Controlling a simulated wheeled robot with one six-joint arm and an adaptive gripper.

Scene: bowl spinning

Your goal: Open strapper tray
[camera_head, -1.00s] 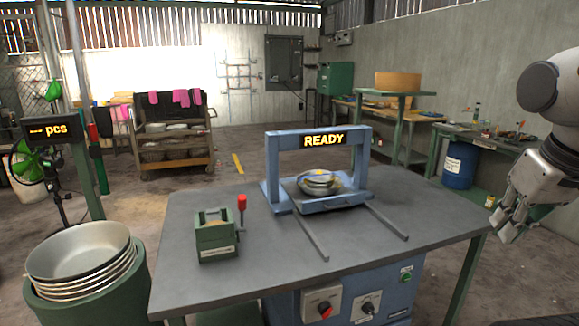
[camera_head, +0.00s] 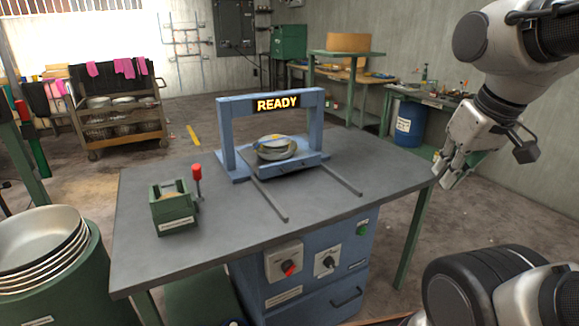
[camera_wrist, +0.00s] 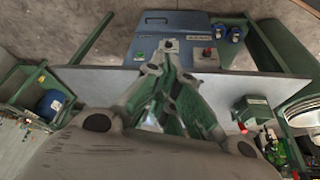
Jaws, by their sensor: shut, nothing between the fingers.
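The strapper is a blue arch (camera_head: 227,130) with a lit READY sign (camera_head: 277,102), standing on a grey table. Its blue tray (camera_head: 300,168) sits under the arch and carries a small stack of bowls (camera_head: 275,148). Two grey rails (camera_head: 267,198) run from it toward the table's front. In the head view my gripper (camera_head: 447,172) is beside the table's right corner, well right of the tray and touching nothing visible. Its fingers are shut and empty. The wrist view shows the fingers (camera_wrist: 170,55) in front of the strapper's blue cabinet (camera_wrist: 190,28); the tray cannot be made out there.
A green box (camera_head: 172,210) with a red-knobbed lever (camera_head: 197,173) stands on the table's left. The cabinet below has a knob panel (camera_head: 285,262) and a handle (camera_head: 346,298). A bin of large bowls (camera_head: 40,240) is at left. The table's right front is clear.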

